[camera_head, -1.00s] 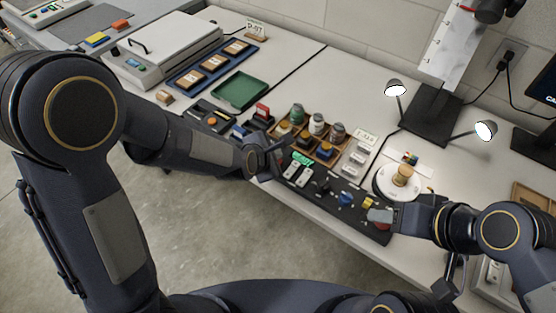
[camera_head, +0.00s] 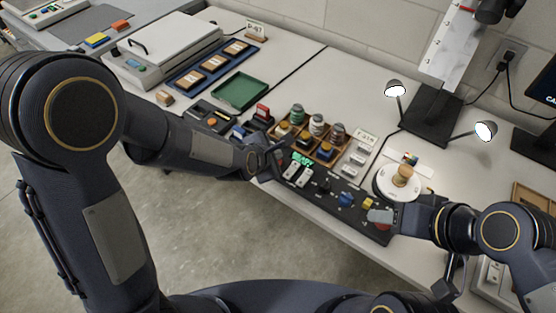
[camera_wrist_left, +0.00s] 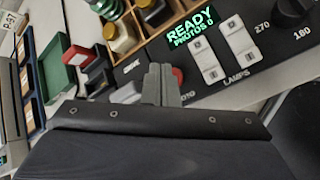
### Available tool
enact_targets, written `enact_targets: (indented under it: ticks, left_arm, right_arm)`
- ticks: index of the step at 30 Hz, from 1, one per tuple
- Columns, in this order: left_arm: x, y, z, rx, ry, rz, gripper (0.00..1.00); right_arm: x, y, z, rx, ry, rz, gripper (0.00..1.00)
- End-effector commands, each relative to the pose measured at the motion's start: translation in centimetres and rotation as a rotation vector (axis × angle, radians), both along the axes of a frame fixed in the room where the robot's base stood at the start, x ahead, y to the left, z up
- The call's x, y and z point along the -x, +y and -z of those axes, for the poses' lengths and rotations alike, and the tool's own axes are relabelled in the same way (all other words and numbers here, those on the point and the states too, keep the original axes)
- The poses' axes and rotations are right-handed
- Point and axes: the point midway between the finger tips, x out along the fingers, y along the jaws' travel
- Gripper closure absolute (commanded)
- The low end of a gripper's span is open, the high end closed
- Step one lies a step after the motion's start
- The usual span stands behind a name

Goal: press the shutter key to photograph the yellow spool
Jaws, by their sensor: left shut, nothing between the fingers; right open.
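The yellow spool (camera_head: 403,173) stands upright on a white round turntable (camera_head: 385,190) at the right of the head view. The black control panel (camera_head: 325,198) lies along the front table edge. Its display (camera_wrist_left: 193,27) reads READY, PHOTOS 0 in the left wrist view. A red key (camera_wrist_left: 178,75) shows just beside my left gripper (camera_wrist_left: 161,82), partly hidden by the fingers; its label is partly covered. My left gripper is shut and empty over the panel's left end; contact cannot be told. My right gripper (camera_head: 380,216) is open over the panel's right end.
White lamp switches (camera_wrist_left: 223,50) sit beside the display. A wooden tray (camera_head: 292,145) of jars and spools stands behind the panel. Two small lamps (camera_head: 396,89) and a dark stand (camera_head: 432,112) are behind the turntable. A green tray (camera_head: 240,90) lies further left.

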Motion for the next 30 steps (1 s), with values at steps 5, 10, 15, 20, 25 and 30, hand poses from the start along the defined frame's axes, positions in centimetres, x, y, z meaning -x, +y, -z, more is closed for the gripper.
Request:
enact_targets:
  ticks: [5,10,15,20,25,30]
  left_arm:
    - [0.0,0.0,0.0,0.000,0.000,0.000,1.00]
    - [0.0,0.0,0.0,0.000,0.000,0.000,1.00]
    - [0.0,0.0,0.1,0.000,0.000,0.000,1.00]
    - [0.0,0.0,0.6,-0.001,0.000,0.001,1.00]
    - [0.0,0.0,0.9,0.001,0.000,-0.001,1.00]
    - [0.0,0.0,0.8,0.000,0.000,0.000,1.00]
  right_arm:
    - [0.0,0.0,0.0,0.000,0.000,0.000,0.50]
    - [0.0,0.0,0.0,0.000,0.000,0.000,0.50]
    - [0.0,0.0,0.1,0.000,0.000,0.000,0.50]
    - [0.0,0.0,0.7,0.000,0.000,0.000,0.50]
    - [0.0,0.0,1.1,0.000,0.000,0.000,0.50]
    - [0.0,0.0,1.0,0.000,0.000,0.000,0.50]
